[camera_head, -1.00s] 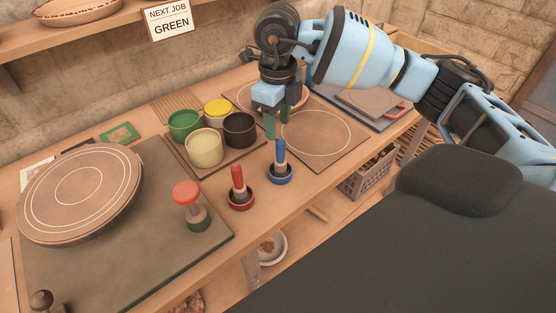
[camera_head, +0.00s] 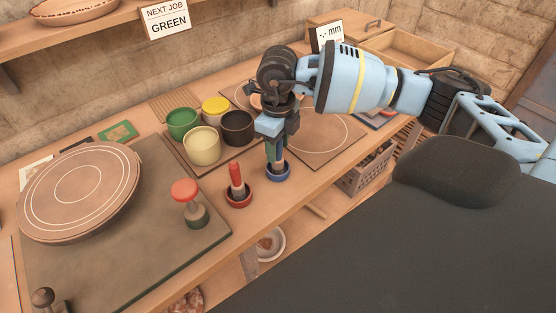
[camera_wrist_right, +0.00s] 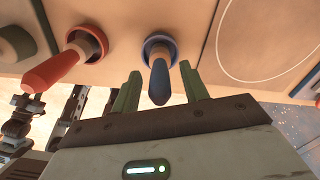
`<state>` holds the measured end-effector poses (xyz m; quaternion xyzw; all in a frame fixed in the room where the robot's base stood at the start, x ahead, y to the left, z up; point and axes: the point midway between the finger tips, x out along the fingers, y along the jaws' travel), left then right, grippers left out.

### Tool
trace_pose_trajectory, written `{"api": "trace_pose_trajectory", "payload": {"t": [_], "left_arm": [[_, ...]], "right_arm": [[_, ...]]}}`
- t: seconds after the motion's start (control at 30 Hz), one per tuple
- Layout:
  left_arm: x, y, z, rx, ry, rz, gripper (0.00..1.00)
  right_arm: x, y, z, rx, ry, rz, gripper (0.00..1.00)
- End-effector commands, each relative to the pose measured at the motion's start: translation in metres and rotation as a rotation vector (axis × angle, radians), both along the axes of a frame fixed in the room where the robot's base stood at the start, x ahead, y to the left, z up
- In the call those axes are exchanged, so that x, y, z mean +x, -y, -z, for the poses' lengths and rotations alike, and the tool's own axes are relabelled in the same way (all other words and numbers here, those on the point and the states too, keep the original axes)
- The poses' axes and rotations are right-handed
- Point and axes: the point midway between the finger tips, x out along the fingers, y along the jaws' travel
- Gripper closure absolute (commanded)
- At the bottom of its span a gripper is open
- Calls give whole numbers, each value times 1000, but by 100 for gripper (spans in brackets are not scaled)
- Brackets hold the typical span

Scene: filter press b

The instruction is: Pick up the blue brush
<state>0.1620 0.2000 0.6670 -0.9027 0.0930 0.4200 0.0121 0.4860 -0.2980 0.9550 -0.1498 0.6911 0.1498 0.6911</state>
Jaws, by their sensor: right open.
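The blue brush stands upright in a round blue holder (camera_head: 278,176) near the front edge of the bench. In the head view my right gripper (camera_head: 276,153) is right over it and hides most of its handle. In the right wrist view the blue brush (camera_wrist_right: 159,80) shows clearly, with its handle pointing toward me. The open green fingers of the right gripper (camera_wrist_right: 160,90) stand to either side of the handle, with a gap on each side.
A red brush (camera_head: 236,178) stands in a red holder (camera_head: 238,198) just left of the blue one. Green, yellow, cream and black pots (camera_head: 203,146) stand behind on a board. A red-topped stamp (camera_head: 190,198) and a round disc (camera_head: 80,192) are further left.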

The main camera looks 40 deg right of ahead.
Motion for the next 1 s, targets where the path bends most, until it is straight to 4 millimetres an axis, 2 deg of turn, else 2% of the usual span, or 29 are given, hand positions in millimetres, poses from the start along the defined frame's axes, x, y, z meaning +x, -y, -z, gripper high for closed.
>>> {"api": "trace_pose_trajectory", "payload": {"t": [0.07,0.4,0.77,1.0], "left_arm": [[0,0,0,0,-1,0,74],[-1,0,0,0,-2,0,74],[-1,0,1,1,-3,0,74],[-3,0,3,0,-8,0,74]], "right_arm": [[0,0,0,0,0,0,55],[0,0,0,0,0,0,100],[0,0,-3,0,1,0,100],[1,-1,-26,2,4,-1,100]]}}
